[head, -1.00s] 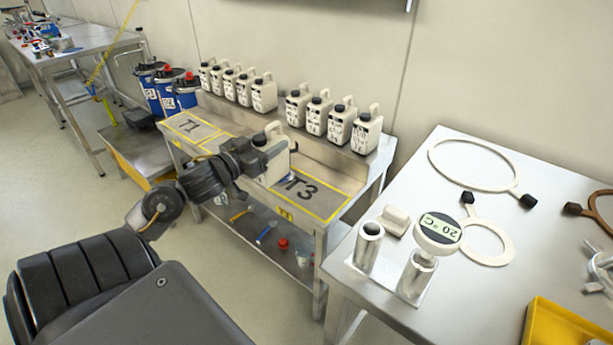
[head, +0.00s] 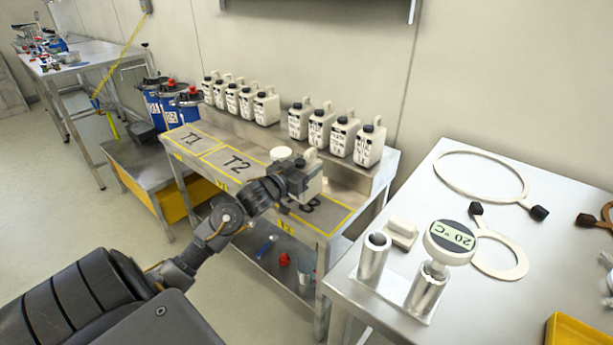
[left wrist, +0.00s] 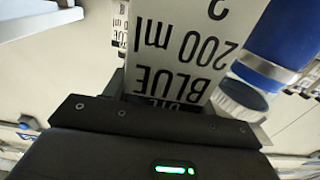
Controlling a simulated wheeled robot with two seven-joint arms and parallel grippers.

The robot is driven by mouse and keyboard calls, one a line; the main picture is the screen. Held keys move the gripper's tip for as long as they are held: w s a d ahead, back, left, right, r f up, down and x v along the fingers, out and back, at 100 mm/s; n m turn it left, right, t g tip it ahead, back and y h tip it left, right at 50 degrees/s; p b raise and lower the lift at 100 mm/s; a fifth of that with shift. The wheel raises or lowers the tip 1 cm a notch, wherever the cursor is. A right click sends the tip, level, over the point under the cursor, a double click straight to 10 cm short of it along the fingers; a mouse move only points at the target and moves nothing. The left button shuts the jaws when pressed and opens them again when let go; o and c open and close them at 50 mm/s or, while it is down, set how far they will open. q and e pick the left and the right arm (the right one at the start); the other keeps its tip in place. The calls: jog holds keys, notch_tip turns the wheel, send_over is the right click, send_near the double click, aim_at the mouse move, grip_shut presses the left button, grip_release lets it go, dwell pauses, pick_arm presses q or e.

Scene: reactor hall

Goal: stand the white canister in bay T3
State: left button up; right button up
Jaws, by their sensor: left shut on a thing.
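My left gripper (head: 294,181) is shut on the white canister (head: 313,188) and holds it over the T3 end of the low bench. In the left wrist view the canister (left wrist: 190,50) fills the top middle, with upside-down black print reading "BLUE" and "200 ml". Bay T3 (head: 332,214) is a yellow-outlined grey area, with its label partly hidden by the gripper and canister. I cannot tell whether the canister's base touches the bay. My right gripper is not in view.
Bays T1 (head: 188,143) and T2 (head: 222,167) look empty. Several white canisters stand on the raised ledge (head: 285,139) behind. A blue cylinder (left wrist: 285,40) crosses the wrist view.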

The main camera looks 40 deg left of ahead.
pick_arm(q)
jog(key=shift+w+f, duration=0.1)
jog(key=shift+f, duration=1.45)
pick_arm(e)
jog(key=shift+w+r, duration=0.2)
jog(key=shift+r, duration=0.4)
pick_arm(q)
jog(key=shift+f, duration=0.2)
jog(key=o, duration=1.3)
